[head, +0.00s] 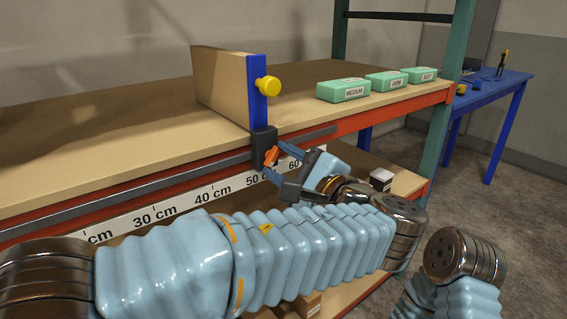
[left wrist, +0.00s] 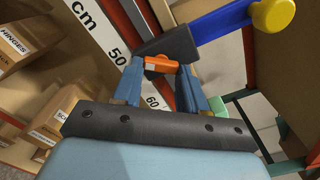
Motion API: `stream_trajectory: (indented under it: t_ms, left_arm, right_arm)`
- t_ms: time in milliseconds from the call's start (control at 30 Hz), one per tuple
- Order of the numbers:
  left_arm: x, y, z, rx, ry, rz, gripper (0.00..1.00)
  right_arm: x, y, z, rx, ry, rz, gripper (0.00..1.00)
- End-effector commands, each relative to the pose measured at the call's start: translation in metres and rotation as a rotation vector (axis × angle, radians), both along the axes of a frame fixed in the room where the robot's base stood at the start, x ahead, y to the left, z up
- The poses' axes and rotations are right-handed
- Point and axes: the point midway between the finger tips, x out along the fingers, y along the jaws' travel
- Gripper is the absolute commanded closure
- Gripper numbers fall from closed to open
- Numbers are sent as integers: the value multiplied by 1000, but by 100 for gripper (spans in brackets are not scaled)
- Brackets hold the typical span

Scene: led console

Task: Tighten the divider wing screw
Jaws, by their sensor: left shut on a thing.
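The divider (head: 222,85) is a tan upright panel on the shelf with a blue front post (head: 257,104) and a yellow knob (head: 268,86). A dark clamp block (head: 263,143) at the foot of the post sits on the grey rail by the shelf's front edge. The orange wing screw (head: 271,156) is on the front of this block, and it also shows in the left wrist view (left wrist: 160,64). My left gripper (head: 273,162) is shut on the wing screw, one finger on each side in the left wrist view (left wrist: 158,75). My right gripper is not seen.
A centimetre scale (head: 160,210) runs along the front below the rail (head: 120,190). Green boxes marked MEDIUM (head: 343,90), FIRM (head: 386,81) and SOFT (head: 419,75) stand right of the divider. Labelled cartons (left wrist: 25,40) sit on the lower shelf. A blue table (head: 490,90) stands at the far right.

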Motion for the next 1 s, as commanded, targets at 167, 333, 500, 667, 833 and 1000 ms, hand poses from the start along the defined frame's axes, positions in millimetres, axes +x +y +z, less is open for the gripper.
stream_trajectory:
  t_ms: [167,333,500,667,833,1000]
  left_arm:
    - [-1,-2,-3,1,7,-5,43]
    - [-1,-1,-2,0,4,-3,32]
    - [-1,-1,-1,0,2,-1,32]
    - [-11,-9,-2,-1,1,-4,32]
    - [-41,-32,-3,0,1,-7,32]
    - [-75,-56,-2,2,1,-5,32]
  right_arm:
    - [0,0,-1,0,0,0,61]
    - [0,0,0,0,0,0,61]
    - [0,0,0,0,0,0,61]
    - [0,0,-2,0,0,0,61]
    - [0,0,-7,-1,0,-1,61]
    - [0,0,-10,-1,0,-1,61]
